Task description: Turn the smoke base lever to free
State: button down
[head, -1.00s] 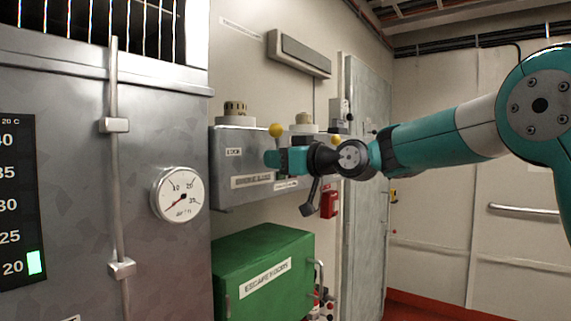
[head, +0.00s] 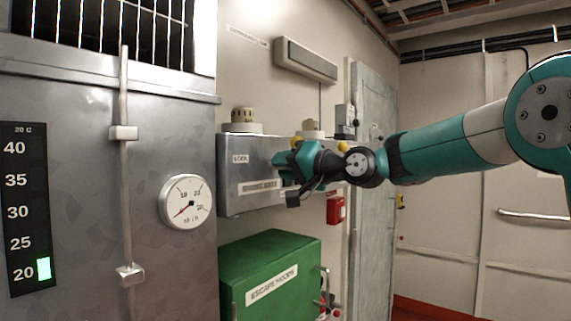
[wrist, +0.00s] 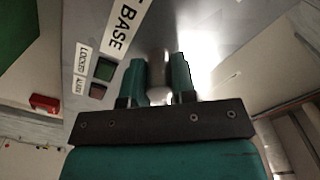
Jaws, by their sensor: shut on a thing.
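The smoke base box (head: 229,180) is a grey metal case on the wall in the head view, with a "LOCK" label at its upper left. A yellow lever knob (head: 297,141) shows just above my gripper (head: 283,172), which is at the box's front. In the wrist view my gripper (wrist: 158,75) has its two fingers close together over the metal face, shut on the lever, whose held part is mostly hidden. The wrist view also shows the "BASE" label (wrist: 124,28), a green window (wrist: 104,69) and a dull reddish window (wrist: 97,91).
A second yellow knob (head: 343,146) shows to the right, beyond my wrist. A green escape hoods box (head: 270,290) stands below, and a red box (head: 336,208) is on the wall. A metal cabinet with a round gauge (head: 187,202) is at left.

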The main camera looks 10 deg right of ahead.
jog(key=shift+r+m, duration=0.15)
jog(key=shift+m, duration=0.65)
jog(key=c, duration=0.9)
grip_release()
jog(key=shift+d, duration=0.15)
jog(key=b+v, duration=0.6)
jog(key=v, duration=1.1)
jog(key=shift+s, duration=0.2)
